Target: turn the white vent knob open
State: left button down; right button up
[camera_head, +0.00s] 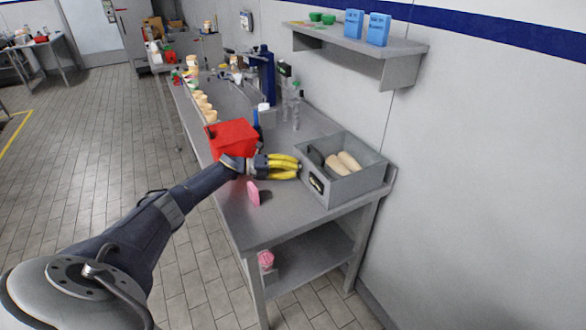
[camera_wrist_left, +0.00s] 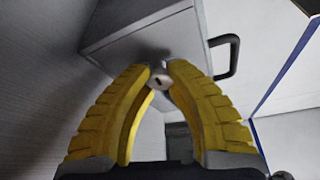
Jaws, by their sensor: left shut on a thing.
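The white vent knob (camera_wrist_left: 159,80) shows in the left wrist view on the face of a grey box (camera_wrist_left: 143,45), with a dark slot in it. My left gripper (camera_wrist_left: 160,75) has its yellow ribbed fingers closed around the knob, one tip on each side. In the head view my left gripper (camera_head: 298,167) reaches from the left to the near left side of the grey box (camera_head: 357,185) on the bench. The knob is hidden behind the fingertips in the head view. My right gripper is not in view.
The grey box holds tan rolls (camera_head: 348,161) and has a black handle (camera_wrist_left: 232,55). A red box (camera_head: 233,137) stands behind my left wrist. Bottles (camera_head: 296,108) stand further back; a shelf (camera_head: 350,45) hangs above.

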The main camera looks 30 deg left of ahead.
pick_arm(q)
jog(key=shift+s+d+f+n+h, duration=0.15)
jog(key=shift+d+f+n+h, duration=0.2)
jog(key=shift+n, duration=0.45)
jog(key=c, duration=1.1)
grip_release()
jog(key=shift+a+r, duration=0.1)
jog(key=shift+r, duration=0.1)
jog(key=shift+a, duration=0.1)
jog(key=shift+r, duration=0.5)
notch_tip(320, 180, up, 9)
